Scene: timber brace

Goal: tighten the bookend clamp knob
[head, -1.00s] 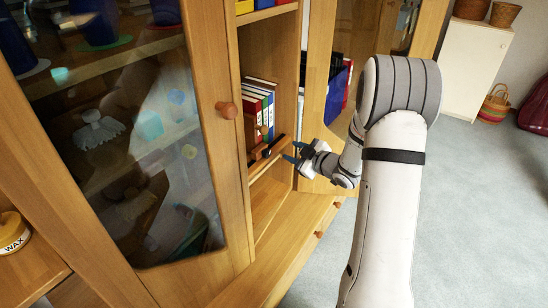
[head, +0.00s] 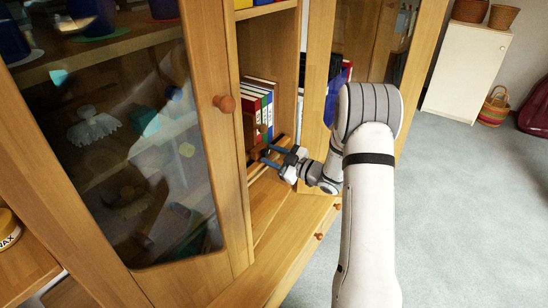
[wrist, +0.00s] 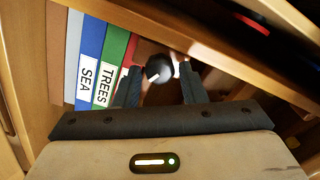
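The clamp knob (wrist: 160,69) is a dark round knob with a pale mark, in the upper middle of the wrist view. It sits beside the row of books (wrist: 92,55) on the cabinet shelf. My gripper (wrist: 159,72) is open, with one dark finger on each side of the knob; I cannot tell whether either touches it. In the head view my gripper (head: 267,155) reaches into the cabinet at the shelf with the books (head: 262,105). The knob and most of the bookend are hidden there behind the fingers.
Another door (head: 318,90) stands open to the right of the compartment. Wooden drawers (head: 285,250) lie below.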

